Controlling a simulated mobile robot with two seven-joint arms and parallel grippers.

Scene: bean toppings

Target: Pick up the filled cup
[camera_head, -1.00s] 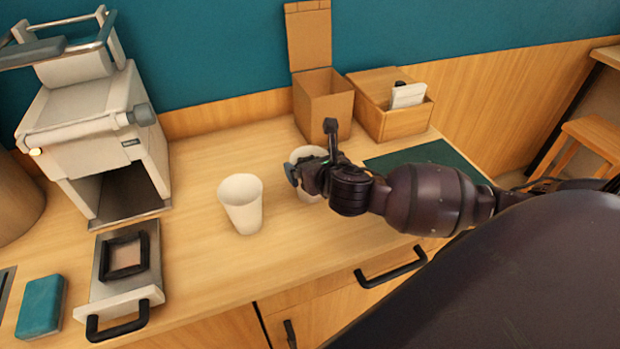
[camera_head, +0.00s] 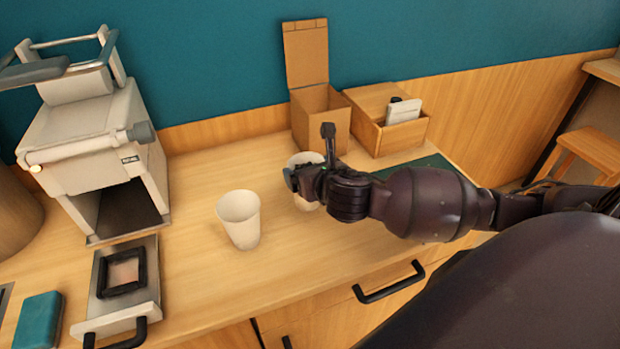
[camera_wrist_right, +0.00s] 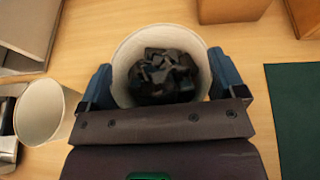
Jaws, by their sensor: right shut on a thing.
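The filled cup (camera_wrist_right: 133,50) is white and holds dark chunks (camera_wrist_right: 168,75) in the right wrist view. My right gripper (camera_wrist_right: 160,88) has one finger on each side of this cup and is shut on it. In the head view the cup (camera_head: 305,204) is partly hidden behind my right gripper (camera_head: 308,178). It looks upright and on or close to the counter; I cannot tell if it is lifted. A second white cup (camera_head: 240,222) stands upright to its left, and it also shows in the right wrist view (camera_wrist_right: 40,112). My left gripper is not in view.
An open cardboard box (camera_head: 322,122) and a wooden box (camera_head: 392,128) stand behind the held cup. A dark green mat (camera_head: 412,167) lies to the right. A white machine (camera_head: 95,140) stands at left, with a metal tray (camera_head: 130,305) and teal block (camera_head: 40,320) in front.

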